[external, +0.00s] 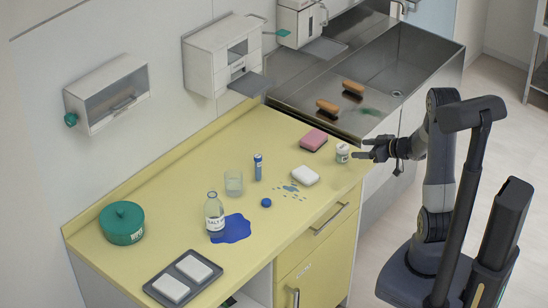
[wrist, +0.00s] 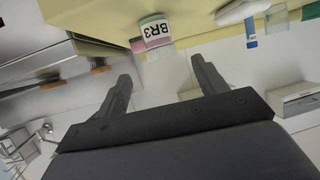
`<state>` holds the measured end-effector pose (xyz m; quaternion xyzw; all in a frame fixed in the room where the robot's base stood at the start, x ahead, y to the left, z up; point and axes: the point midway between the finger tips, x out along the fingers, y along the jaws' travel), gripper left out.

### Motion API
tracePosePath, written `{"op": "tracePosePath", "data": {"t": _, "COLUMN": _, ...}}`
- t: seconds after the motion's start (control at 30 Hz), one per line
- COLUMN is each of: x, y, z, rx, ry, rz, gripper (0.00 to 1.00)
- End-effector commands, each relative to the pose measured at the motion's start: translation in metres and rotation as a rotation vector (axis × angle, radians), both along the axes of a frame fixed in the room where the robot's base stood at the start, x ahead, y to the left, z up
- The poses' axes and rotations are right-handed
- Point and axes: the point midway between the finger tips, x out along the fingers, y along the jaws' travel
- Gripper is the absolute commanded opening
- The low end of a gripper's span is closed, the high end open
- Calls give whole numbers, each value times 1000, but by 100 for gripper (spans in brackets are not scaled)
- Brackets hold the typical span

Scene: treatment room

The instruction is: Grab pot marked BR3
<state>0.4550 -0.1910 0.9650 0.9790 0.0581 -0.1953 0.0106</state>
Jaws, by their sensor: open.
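The pot marked BR3 (wrist: 155,32) shows in the wrist view, upside down in the picture, with bold black letters on a white label. In the external view the small white pot (external: 342,153) stands upright near the right end of the yellow counter, close to its front corner. My gripper (external: 362,149) is open and just to the right of the pot, its fingers pointing at it. In the wrist view the open fingers (wrist: 160,80) have the pot ahead between their lines, with nothing held. Whether a fingertip touches the pot is unclear.
A pink sponge (external: 314,140) and a white block (external: 305,176) lie left of the pot. A blue-capped tube (external: 258,167), glass (external: 234,183) and bottle (external: 214,212) in a blue spill stand farther left. A steel sink (external: 397,94) with brushes lies behind.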

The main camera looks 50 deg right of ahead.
Motion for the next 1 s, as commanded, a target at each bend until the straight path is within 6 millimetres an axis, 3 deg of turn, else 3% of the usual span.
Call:
{"op": "tracePosePath", "data": {"t": 0.33, "x": 41, "y": 6, "z": -22, "rx": -2, "ry": 0, "rz": 4, "gripper": 67}}
{"op": "tracePosePath", "data": {"t": 0.57, "x": 58, "y": 7, "z": -28, "rx": -1, "ry": 0, "rz": 2, "gripper": 67}}
{"op": "tracePosePath", "data": {"t": 0.8, "x": 91, "y": 12, "z": -41, "rx": -1, "ry": 1, "rz": 1, "gripper": 67}}
{"op": "tracePosePath", "data": {"t": 1.0, "x": 100, "y": 13, "z": -44, "rx": -1, "ry": 0, "rz": -1, "gripper": 67}}
